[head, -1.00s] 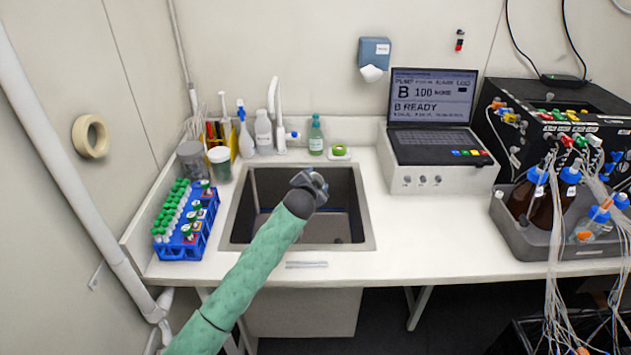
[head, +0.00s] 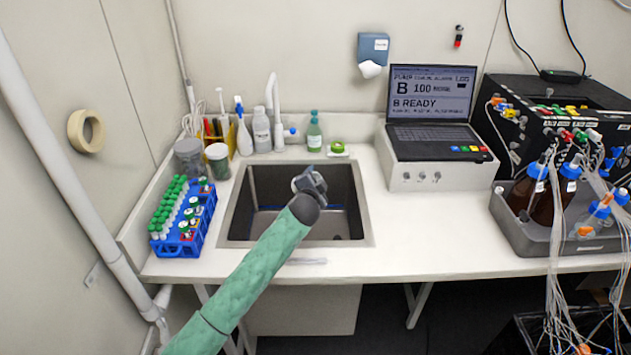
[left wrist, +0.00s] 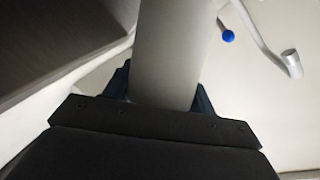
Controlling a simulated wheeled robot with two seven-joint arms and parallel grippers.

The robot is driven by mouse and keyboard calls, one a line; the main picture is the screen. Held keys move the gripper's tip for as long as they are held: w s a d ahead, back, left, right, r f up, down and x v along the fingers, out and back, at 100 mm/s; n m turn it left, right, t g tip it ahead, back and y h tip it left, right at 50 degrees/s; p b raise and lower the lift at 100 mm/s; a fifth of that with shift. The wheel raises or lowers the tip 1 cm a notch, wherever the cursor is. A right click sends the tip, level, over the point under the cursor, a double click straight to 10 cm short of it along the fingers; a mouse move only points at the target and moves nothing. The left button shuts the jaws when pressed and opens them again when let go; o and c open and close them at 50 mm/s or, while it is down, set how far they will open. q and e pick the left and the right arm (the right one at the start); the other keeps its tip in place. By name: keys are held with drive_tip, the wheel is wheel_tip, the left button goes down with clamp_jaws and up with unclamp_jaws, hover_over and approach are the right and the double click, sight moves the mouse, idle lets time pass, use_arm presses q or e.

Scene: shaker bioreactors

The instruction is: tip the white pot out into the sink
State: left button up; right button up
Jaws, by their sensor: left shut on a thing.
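My left gripper (head: 311,184) is over the sink (head: 262,190), seen from behind the arm in the head view. In the left wrist view, its dark fingers are shut on a smooth, pale grey-white round body, the white pot (left wrist: 168,55). Only part of the pot shows there, and its mouth is out of view. In the head view I cannot make out the pot; the gripper and wrist hide it. I cannot tell whether anything is in it or coming out. The sink floor shows no clear contents. My right gripper is not in view.
The tap (head: 274,110) stands behind the sink; its spout shows in the left wrist view (left wrist: 262,40). Bottles (head: 262,129) and a green soap bottle (head: 314,133) line the back. A blue tube rack (head: 184,238) stands left, a laptop (head: 432,110) right.

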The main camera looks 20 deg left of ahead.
use_arm(q)
drive_tip(key=shift+f+m, duration=0.1)
drive_tip(key=shift+m, duration=0.3)
drive_tip(key=shift+d+f+m+t+y+b, duration=0.15)
drive_tip(key=shift+m+t+y+b, duration=0.15)
drive_tip(key=shift+m+b, duration=0.15)
drive_tip(key=shift+m, duration=0.25)
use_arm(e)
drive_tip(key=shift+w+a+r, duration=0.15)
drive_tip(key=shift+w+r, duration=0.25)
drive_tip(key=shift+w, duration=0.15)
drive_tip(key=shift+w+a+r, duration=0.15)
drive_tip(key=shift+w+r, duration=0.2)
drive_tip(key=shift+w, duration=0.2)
use_arm(q)
drive_tip(key=shift+d+b, duration=0.1)
drive_tip(key=shift+b, duration=0.2)
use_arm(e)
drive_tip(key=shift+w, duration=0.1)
